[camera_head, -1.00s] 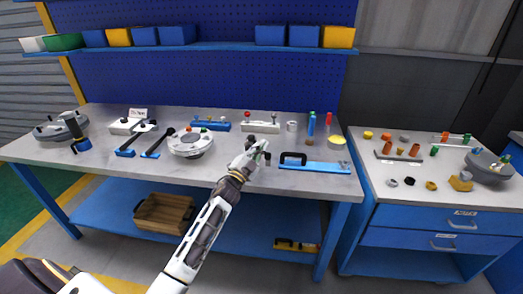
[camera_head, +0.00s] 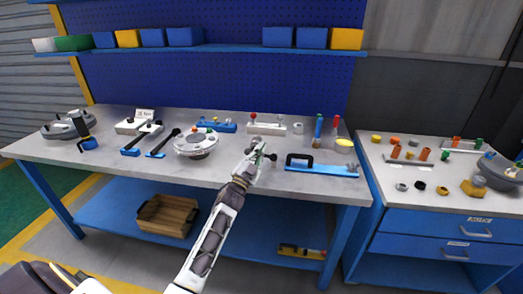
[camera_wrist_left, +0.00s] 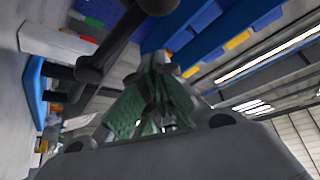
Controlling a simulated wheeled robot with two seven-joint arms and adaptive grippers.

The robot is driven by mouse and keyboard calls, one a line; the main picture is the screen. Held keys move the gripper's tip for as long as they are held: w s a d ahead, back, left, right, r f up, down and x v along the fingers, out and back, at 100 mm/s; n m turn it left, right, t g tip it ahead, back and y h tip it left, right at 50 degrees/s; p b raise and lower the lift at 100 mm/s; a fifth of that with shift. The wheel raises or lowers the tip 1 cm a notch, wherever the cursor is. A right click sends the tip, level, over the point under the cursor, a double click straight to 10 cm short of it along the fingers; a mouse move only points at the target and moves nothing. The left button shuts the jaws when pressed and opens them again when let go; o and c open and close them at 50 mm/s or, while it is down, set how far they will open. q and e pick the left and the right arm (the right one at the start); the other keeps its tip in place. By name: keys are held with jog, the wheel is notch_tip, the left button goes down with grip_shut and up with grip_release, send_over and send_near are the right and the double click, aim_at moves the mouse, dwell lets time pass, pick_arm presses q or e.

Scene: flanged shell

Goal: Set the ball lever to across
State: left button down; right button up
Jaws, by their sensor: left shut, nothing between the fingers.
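A dark lever (camera_head: 272,157) shows just beside my left gripper at the front middle of the bench; it appears to be the ball lever. In the left wrist view the dark lever (camera_wrist_left: 92,70) is close in front of the fingers, with a thick rod and a rounded end at the top edge. My right gripper is out of view.
A blue fixture with a black handle (camera_head: 320,169) lies just right of the gripper. A round grey housing (camera_head: 195,144) stands to the left. A pale block with a red ball knob (camera_head: 266,128) is behind. A side bench (camera_head: 430,205) holds loose parts.

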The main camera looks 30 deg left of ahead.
pick_arm(q)
jog(key=shift+s+a+f, duration=0.1)
jog(key=shift+a+f, duration=0.25)
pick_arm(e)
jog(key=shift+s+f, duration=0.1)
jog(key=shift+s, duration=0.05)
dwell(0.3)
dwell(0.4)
pick_arm(q)
jog(key=s+d+f+p, duration=0.1)
jog(key=s+d+p, duration=0.1)
jog(key=s, duration=0.7)
jog(key=shift+d+f+p, duration=0.15)
jog(key=shift+d+p, duration=0.05)
jog(key=shift+p, duration=0.15)
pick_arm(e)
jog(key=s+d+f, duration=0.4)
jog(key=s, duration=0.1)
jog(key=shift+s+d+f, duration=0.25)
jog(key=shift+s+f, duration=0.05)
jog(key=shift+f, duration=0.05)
